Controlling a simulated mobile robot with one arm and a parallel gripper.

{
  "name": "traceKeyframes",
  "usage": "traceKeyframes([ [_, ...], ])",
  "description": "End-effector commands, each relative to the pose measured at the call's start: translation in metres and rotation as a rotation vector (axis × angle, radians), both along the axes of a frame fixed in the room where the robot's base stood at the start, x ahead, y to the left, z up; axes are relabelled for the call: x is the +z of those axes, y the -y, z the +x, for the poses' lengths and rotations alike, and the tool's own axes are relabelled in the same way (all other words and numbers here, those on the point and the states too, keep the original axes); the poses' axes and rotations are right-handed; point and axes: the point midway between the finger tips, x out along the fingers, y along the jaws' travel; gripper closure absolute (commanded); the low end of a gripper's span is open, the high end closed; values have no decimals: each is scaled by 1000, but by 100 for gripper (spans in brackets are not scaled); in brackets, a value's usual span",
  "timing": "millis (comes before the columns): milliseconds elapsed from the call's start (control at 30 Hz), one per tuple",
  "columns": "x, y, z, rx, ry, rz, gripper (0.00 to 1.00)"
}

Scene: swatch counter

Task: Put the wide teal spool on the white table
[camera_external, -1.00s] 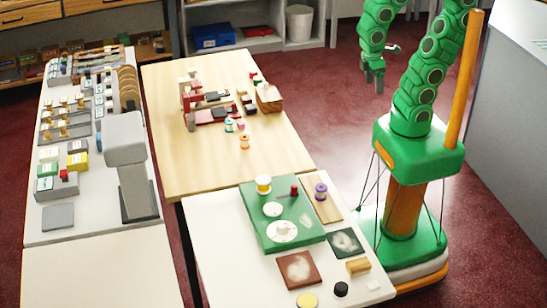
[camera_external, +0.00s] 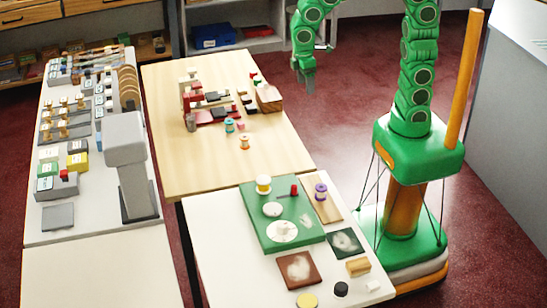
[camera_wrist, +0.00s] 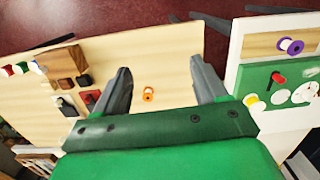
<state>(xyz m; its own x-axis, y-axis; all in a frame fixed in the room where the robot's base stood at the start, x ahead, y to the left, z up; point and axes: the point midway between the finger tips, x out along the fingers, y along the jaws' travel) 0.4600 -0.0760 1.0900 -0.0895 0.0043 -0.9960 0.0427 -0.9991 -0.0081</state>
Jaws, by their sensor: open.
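The teal spool (camera_external: 229,125) stands on the pale wooden table (camera_external: 185,165), just behind an orange spool (camera_external: 243,141). I cannot make out the teal spool in the wrist view; the orange spool (camera_wrist: 148,94) shows there between my fingers. The white table (camera_external: 220,245) is at the near end of the wooden table; it also shows at the right of the wrist view (camera_wrist: 234,55). My gripper (camera_external: 309,88) is open and empty, raised to the right of the wooden table. In the wrist view my gripper (camera_wrist: 160,68) has its fingers wide apart.
A green board (camera_external: 255,222) on the white table holds a yellow spool (camera_external: 263,184) and white discs. A purple spool (camera_external: 320,190) stands on a wooden strip beside it. Red and dark fixtures and a wooden block (camera_external: 269,98) stand near the teal spool. The white table's left side is bare.

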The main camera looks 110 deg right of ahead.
Motion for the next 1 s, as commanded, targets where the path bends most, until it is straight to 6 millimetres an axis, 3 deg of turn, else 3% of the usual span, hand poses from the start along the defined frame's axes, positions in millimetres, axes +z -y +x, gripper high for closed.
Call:
traceKeyframes([
  [500,-45,65,109,35,31,0,28],
  [1000,-110,137,193,77,62,1,28],
])
